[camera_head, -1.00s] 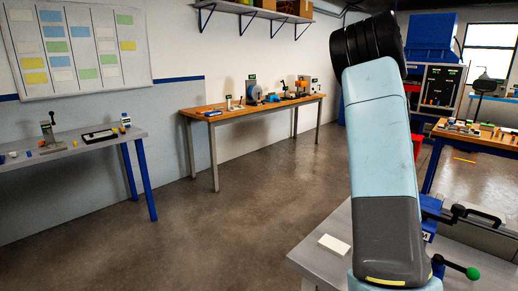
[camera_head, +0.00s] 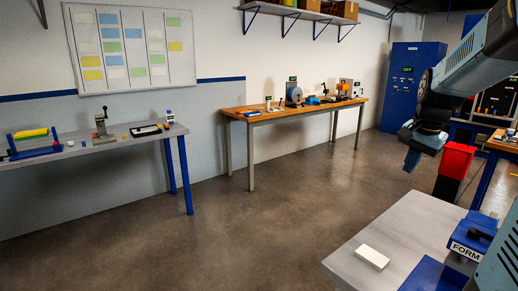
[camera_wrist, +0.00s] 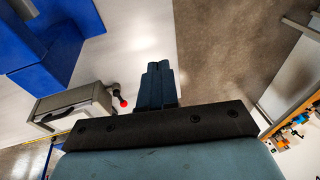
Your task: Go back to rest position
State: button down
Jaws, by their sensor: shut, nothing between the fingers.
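My gripper (camera_head: 411,161) hangs at the right of the head view, below the dark wrist joint of my pale blue arm. Its fingers point down and are together, with nothing held between them. In the wrist view, the blue-grey fingers (camera_wrist: 158,75) lie side by side with no visible gap. The gripper is clear of the grey table (camera_head: 397,222) at the lower right. A small white block (camera_head: 372,257) lies on that table, apart from the gripper.
A blue fixture marked FORM (camera_head: 467,250) stands on the near table. A red object (camera_head: 457,160) is close to the gripper in the picture. A wooden bench (camera_head: 290,110) and a grey bench (camera_head: 95,148) line the walls. The floor (camera_head: 250,225) between is clear.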

jog(key=s+a+r+n+t, duration=0.1)
jog(key=s+a+n+t, duration=0.1)
jog(key=s+a+n, duration=0.8)
jog(key=s+a, duration=0.6)
jog(key=s, duration=0.2)
jog(key=shift+s+a+n+t, duration=0.3)
jog(key=shift+s+a, duration=0.05)
jog(key=shift+s, duration=0.05)
